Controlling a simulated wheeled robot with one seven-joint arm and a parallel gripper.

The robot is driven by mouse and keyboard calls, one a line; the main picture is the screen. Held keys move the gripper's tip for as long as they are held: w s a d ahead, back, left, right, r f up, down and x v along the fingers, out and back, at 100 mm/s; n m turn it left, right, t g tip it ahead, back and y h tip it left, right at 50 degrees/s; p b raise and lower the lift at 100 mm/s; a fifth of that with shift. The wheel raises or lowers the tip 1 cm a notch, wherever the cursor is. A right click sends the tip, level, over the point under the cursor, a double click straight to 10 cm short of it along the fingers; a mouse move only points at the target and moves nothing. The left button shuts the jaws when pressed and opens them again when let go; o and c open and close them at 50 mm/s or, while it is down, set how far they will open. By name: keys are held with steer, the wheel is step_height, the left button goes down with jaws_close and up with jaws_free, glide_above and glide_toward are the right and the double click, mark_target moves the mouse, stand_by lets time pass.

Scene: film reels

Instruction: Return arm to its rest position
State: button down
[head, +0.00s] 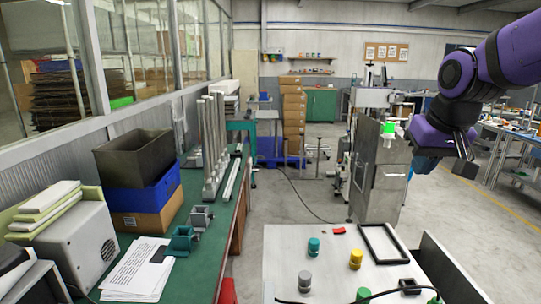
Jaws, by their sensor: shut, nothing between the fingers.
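My gripper (425,163) hangs at the upper right, at the end of my purple arm. It is shut and holds nothing. It is in the air, well above and beyond the light table (290,268), and appears clear of the things on it. The fingertips are small and dark, so their detail is hard to make out.
A metal cabinet (380,180) stands beyond. A green workbench (207,250) runs along the left.

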steer(key=s+d, duration=0.1)
steer(key=s, duration=1.7)
steer(key=shift+d+f+t, duration=0.15)
steer(key=shift+d+t, duration=0.1)
steer(key=shift+t, duration=0.15)
